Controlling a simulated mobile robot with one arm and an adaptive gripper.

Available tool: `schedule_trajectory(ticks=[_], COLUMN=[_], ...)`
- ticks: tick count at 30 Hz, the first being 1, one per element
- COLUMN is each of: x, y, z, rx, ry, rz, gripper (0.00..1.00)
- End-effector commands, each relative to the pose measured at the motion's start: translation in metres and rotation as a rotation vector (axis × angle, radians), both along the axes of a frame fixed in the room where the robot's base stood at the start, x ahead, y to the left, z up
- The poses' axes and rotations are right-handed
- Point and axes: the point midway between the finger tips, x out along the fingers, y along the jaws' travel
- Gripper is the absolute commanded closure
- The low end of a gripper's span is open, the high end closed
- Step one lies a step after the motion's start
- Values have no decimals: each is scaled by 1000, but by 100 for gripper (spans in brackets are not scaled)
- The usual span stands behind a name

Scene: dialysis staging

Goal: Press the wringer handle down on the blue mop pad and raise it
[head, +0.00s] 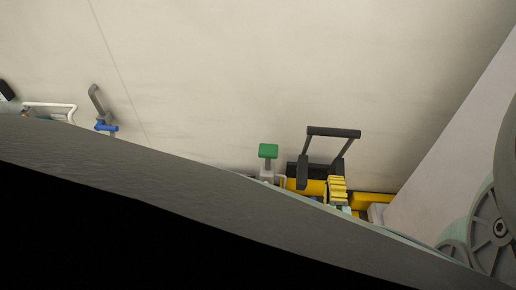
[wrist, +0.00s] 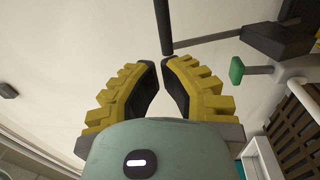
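The wringer handle (head: 333,132) is a dark frame standing up above the yellow and black wringer (head: 308,186) in the head view. In the wrist view its crossbar (wrist: 162,22) lies just beyond my fingertips, with a side rod (wrist: 208,38) running right to a dark block. My gripper (wrist: 160,62) has yellow ribbed fingers with black pads. The tips are close together with a narrow empty gap, not around the bar. In the head view my gripper (head: 337,188) shows in front of the wringer, below the crossbar. I cannot make out the blue mop pad.
A green-topped post (head: 268,151) stands left of the wringer; it also shows in the wrist view (wrist: 236,71). A blue and grey fitting (head: 105,126) and a white rail (head: 50,106) are far left. A pale wall is behind. A dark grey surface hides the lower head view.

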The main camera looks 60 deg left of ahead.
Motion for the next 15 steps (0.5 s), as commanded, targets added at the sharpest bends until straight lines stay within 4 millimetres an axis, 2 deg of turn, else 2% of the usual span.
schedule_trajectory(ticks=[5, 15], x=[10, 51], y=[15, 64], z=[5, 12], rx=[1, 3], ry=[-9, -5], rz=[8, 8], gripper=[100, 100])
